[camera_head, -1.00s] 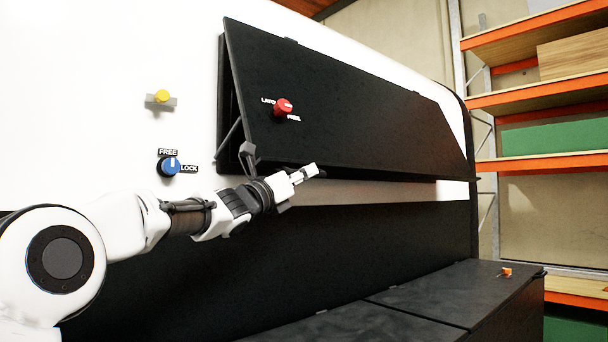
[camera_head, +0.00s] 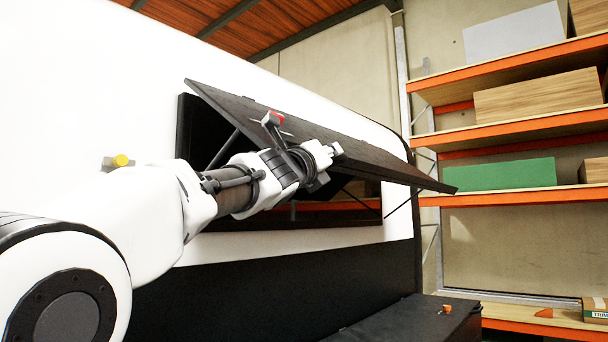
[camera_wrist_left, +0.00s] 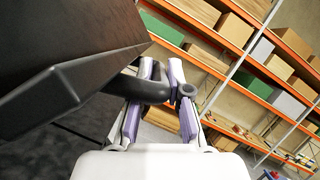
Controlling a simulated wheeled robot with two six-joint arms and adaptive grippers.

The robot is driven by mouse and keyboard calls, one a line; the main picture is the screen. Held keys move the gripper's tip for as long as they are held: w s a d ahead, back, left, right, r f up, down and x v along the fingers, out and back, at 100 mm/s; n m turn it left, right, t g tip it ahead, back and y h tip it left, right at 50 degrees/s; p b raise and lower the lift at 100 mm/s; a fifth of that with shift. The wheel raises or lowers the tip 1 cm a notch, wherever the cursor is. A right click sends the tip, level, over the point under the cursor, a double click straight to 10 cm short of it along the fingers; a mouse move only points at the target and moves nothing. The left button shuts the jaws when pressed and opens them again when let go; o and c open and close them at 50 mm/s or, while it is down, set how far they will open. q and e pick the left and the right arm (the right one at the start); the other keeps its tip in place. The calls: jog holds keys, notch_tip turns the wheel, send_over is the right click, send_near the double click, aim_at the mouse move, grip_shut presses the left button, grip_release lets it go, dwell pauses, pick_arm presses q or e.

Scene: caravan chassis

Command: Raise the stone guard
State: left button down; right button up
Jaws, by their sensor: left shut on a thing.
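The stone guard (camera_head: 375,150), a black panel hinged along its top on the white caravan front, stands tilted out with its lower edge swung up and away. A strut shows under it. In the left wrist view its dark edge (camera_wrist_left: 60,80) fills the upper left. My left gripper (camera_head: 325,155) is at the near part of the guard. In the wrist view its fingers (camera_wrist_left: 162,75) are shut on a dark handle with a ring end (camera_wrist_left: 125,83), which joins the guard. The red knob (camera_head: 275,117) on the guard is seen edge-on. My right gripper is not in view.
A dark window (camera_head: 345,208) shows beneath the guard. A yellow knob (camera_head: 121,161) sits on the white wall at left. A black box (camera_head: 425,312) with a small orange item (camera_head: 447,309) lies below. Orange shelving (camera_head: 520,130) stands at right. The space before the guard looks clear.

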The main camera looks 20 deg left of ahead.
pick_arm(q)
jog(key=r, duration=0.1)
jog(key=d+r+p, duration=0.1)
jog(key=r, duration=0.1)
jog(key=s+d+r+p, duration=0.1)
jog(key=shift+d+r, duration=0.2)
jog(key=shift+r, duration=0.2)
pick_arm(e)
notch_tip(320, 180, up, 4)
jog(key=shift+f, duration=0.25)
pick_arm(q)
jog(key=c, duration=1.1)
grip_release()
jog(key=shift+c, duration=0.2)
jog(key=shift+w+a+f, duration=0.15)
jog(key=shift+a, duration=0.1)
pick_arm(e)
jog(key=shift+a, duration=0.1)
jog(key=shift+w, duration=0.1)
pick_arm(q)
jog(key=shift+d, duration=0.1)
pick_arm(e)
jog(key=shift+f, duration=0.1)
